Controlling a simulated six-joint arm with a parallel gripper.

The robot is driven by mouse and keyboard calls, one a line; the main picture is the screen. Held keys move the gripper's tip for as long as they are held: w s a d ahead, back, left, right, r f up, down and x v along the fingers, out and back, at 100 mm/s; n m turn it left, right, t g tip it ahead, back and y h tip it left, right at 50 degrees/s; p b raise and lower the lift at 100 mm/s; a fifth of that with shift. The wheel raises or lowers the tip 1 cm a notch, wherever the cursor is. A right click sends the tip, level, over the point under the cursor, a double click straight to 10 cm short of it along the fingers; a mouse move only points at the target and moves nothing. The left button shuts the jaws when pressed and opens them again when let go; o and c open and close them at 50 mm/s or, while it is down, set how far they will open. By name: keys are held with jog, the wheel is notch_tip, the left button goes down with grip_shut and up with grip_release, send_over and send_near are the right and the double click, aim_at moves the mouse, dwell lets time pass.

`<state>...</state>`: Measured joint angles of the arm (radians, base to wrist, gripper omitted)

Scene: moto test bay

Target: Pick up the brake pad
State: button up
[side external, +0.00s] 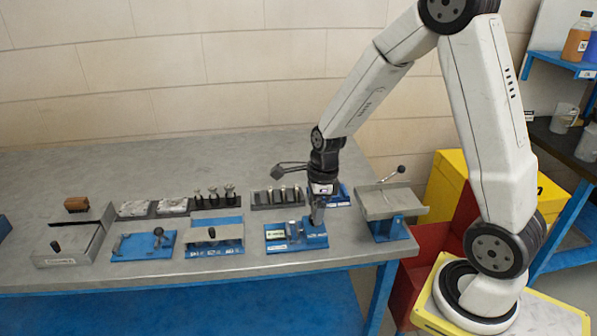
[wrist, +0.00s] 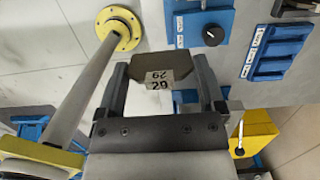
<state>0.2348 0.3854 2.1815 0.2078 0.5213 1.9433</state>
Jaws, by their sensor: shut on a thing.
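In the wrist view, the brake pad (wrist: 160,66) is a dark grey plate with cut corners and a pale label with dark digits. It lies between the two fingers of my gripper (wrist: 162,88), which is shut on it. In the side external view, my gripper (side external: 318,214) points down at the right part of a blue fixture (side external: 312,243) near the front of the bench. The pad cannot be made out clearly there, and I cannot tell whether it touches the fixture.
A grey tray on a blue stand with a lever (side external: 392,204) is close on the right. A dark rack of upright parts (side external: 277,197) is just behind. More blue fixtures (side external: 143,245) stand to the left. The back left of the grey bench (side external: 110,165) is clear.

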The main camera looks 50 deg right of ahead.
jog(key=s+r, duration=0.2)
jog(key=s, duration=0.4)
jog(key=shift+a+r, duration=0.35)
jog(key=shift+a, duration=0.1)
jog(key=shift+w+d, duration=0.1)
jog(key=shift+w, duration=0.05)
jog(key=w+d+f, duration=0.2)
jog(key=w+d, duration=0.2)
jog(key=d, duration=0.4)
jog(key=w+d+f, duration=0.2)
jog(key=w+d, duration=0.2)
jog(key=d, duration=0.5)
jog(key=w+d+f, duration=0.2)
jog(key=w+d, duration=0.2)
jog(key=d, duration=0.4)
jog(key=shift+w+d, duration=0.2)
jog(key=shift+w, duration=0.15)
jog(key=shift+f, duration=2.6)
